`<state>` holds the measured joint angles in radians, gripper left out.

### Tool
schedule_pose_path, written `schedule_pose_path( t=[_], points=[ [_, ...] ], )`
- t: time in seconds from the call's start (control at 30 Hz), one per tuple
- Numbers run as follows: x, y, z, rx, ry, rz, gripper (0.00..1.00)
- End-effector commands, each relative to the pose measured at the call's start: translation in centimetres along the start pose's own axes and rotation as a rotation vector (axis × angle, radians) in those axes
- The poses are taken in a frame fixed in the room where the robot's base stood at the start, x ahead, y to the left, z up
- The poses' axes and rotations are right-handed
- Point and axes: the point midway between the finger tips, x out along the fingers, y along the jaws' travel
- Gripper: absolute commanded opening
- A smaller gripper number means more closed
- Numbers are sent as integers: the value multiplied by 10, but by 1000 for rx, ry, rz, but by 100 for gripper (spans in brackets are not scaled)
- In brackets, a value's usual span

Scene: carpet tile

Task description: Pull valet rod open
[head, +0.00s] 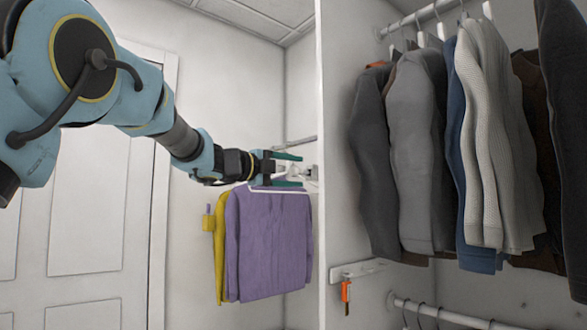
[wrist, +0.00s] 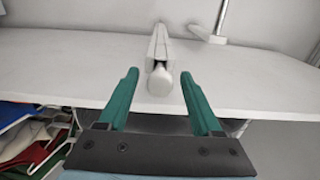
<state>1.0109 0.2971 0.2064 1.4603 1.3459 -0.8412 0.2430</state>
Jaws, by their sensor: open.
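The valet rod (wrist: 160,80) shows in the wrist view as a pale, short bar with a rounded knob at its near end, mounted on a white panel. My gripper (wrist: 158,77) is open, with one green finger on each side of the knob. Gaps show on both sides, so the fingers do not appear to touch it. In the head view my gripper (head: 297,170) reaches to the front edge of the white closet panel, above the purple garment. The rod is small and partly hidden by the fingers there.
A purple garment (head: 268,245) and a yellow one (head: 220,245) hang just below my gripper. The tall white panel (head: 335,230) separates them from hanging jackets (head: 415,150) at right. A key-like orange item (head: 346,291) hangs low on the panel. A white door (head: 90,210) is at left.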

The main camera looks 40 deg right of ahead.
Motion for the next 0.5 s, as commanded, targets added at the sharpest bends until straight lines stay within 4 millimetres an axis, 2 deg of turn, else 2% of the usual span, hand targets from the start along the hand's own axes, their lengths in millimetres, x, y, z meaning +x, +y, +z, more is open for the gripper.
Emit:
schedule_pose_path(
  t=[0.27,0.5],
  points=[
    [2,0,0,0,0,0,66],
    [2,0,0,0,0,0,41]
  ],
)
